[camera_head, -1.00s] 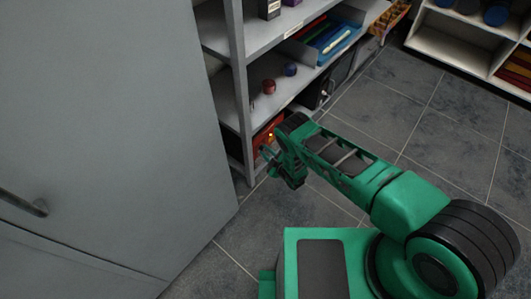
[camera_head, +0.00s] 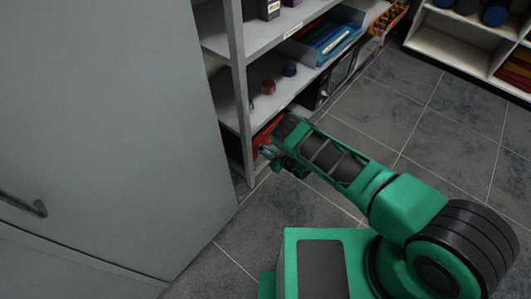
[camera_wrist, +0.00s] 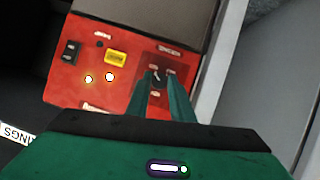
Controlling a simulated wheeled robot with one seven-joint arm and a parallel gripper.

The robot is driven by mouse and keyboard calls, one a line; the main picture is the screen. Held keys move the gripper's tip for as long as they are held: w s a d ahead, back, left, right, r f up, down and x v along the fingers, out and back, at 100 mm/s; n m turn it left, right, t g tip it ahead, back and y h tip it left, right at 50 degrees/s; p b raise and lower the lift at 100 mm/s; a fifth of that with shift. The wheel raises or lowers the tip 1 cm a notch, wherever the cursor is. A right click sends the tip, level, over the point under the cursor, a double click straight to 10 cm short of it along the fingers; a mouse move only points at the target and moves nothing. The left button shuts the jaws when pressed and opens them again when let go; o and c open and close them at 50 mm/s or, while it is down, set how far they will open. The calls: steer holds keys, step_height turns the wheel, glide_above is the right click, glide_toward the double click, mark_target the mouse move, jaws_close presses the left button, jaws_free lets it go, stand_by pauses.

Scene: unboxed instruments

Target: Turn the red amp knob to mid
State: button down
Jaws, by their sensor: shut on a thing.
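The red amp (camera_wrist: 112,92) fills the middle of the wrist view, with a yellow label, a black switch and two lit round lamps on its panel. Its dark knob (camera_wrist: 157,76) sits on a dark patch at the panel's right side. My gripper (camera_wrist: 160,77) is at the knob, its two green fingers closed on either side of it. The fingers hide part of the knob, and its exact pointer setting is hard to read. In the head view the amp (camera_head: 264,133) shows as a red strip on the low shelf, mostly hidden behind my gripper (camera_head: 265,152).
A grey shelf upright (camera_head: 240,100) stands just left of the amp. A grey cabinet (camera_head: 110,120) fills the left. The tiled floor (camera_head: 400,110) is clear on the right.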

steer(key=shift+w+d+m+g, duration=0.15)
steer(key=shift+m+g, duration=0.15)
steer(key=shift+m, duration=0.2)
steer(key=shift+y, duration=0.3)
steer(key=c, duration=1.6)
jaws_free()
steer(key=shift+o, duration=0.2)
steer(key=v, duration=1)
steer(key=shift+d+r, duration=0.2)
